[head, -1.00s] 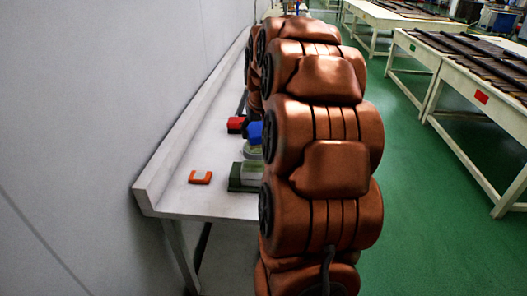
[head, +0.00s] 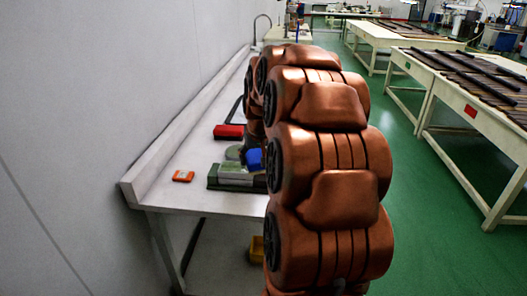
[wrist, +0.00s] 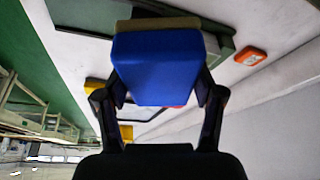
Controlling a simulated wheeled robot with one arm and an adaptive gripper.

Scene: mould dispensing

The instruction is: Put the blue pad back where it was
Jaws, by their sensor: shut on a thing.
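The blue pad (wrist: 155,65) fills the middle of the wrist view, with a tan strip (wrist: 160,24) along its far edge. My gripper (wrist: 160,100) has its two dark fingers on either side of the pad and is shut on it. In the head view the pad (head: 254,159) shows as a small blue patch at the left of my copper arm, by a dark green tray (head: 213,178) with a pale block (head: 236,172). My arm hides much of the gripper there. I cannot tell whether the pad touches anything below.
A red block (head: 228,131) lies on the white table (head: 180,200) beyond the tray. A small orange piece (head: 183,176) lies left of the tray; it also shows in the wrist view (wrist: 250,56). A raised ledge and grey wall (head: 90,100) bound the left side.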

